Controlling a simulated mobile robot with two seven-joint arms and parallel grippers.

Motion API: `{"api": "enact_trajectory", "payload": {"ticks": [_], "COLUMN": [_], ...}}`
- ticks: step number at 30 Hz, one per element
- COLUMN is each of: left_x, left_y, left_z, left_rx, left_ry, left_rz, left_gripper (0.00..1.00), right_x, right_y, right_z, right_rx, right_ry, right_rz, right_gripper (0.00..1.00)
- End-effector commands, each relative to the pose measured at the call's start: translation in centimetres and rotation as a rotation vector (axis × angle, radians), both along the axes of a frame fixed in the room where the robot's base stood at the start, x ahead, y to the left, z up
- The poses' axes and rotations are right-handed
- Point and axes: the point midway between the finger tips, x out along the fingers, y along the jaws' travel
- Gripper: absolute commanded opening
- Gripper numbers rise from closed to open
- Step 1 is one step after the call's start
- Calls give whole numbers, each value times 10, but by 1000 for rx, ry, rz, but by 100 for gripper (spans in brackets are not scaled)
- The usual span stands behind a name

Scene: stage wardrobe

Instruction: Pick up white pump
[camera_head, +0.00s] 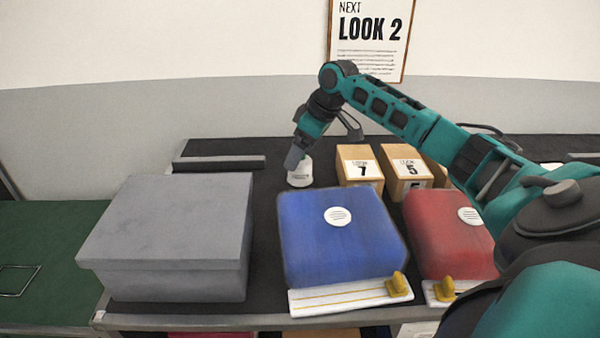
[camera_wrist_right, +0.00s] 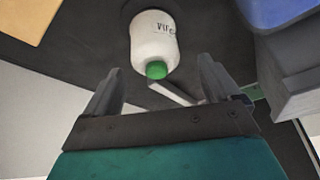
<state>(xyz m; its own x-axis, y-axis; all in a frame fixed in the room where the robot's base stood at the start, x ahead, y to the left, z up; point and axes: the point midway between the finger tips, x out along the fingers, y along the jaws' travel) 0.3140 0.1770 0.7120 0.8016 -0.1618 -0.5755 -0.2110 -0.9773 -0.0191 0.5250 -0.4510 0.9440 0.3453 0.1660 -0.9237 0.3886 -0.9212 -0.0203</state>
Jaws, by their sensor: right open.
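The white pump (camera_head: 300,173) is a small white bottle standing on the dark table, between the grey box and the cardboard boxes. The right wrist view shows it as a white bottle (camera_wrist_right: 153,42) with dark lettering, a green cap and a pale spout. My right gripper (camera_head: 294,158) reaches down over it from the right and partly covers its top in the head view. In the right wrist view the two fingers of my right gripper (camera_wrist_right: 160,85) are apart, with the bottle beyond their tips and nothing between them. My left gripper is not in view.
A grey lidded box (camera_head: 170,230) stands at left. A blue case (camera_head: 340,245) and a red case (camera_head: 448,240) sit in front. Cardboard boxes marked 7 (camera_head: 360,165) and 5 (camera_head: 405,165) stand right of the pump. A low dark bar (camera_head: 220,163) lies behind the grey box.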

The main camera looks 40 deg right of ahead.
Motion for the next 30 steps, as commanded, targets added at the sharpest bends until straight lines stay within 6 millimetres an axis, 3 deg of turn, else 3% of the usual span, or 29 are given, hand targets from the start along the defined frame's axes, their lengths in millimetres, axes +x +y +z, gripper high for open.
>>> {"api": "enact_trajectory", "payload": {"ticks": [12,21,30], "left_x": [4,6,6], "left_y": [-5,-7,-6], "left_z": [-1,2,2], "left_rx": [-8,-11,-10], "left_ry": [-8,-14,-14], "left_rz": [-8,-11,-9], "left_gripper": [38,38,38], "right_x": [15,17,17], "right_y": [3,4,4], "right_z": [-48,-53,-53], "right_rx": [0,0,0], "right_ry": [1,0,0], "right_rz": [0,1,1], "right_gripper": [90,90,63]}}
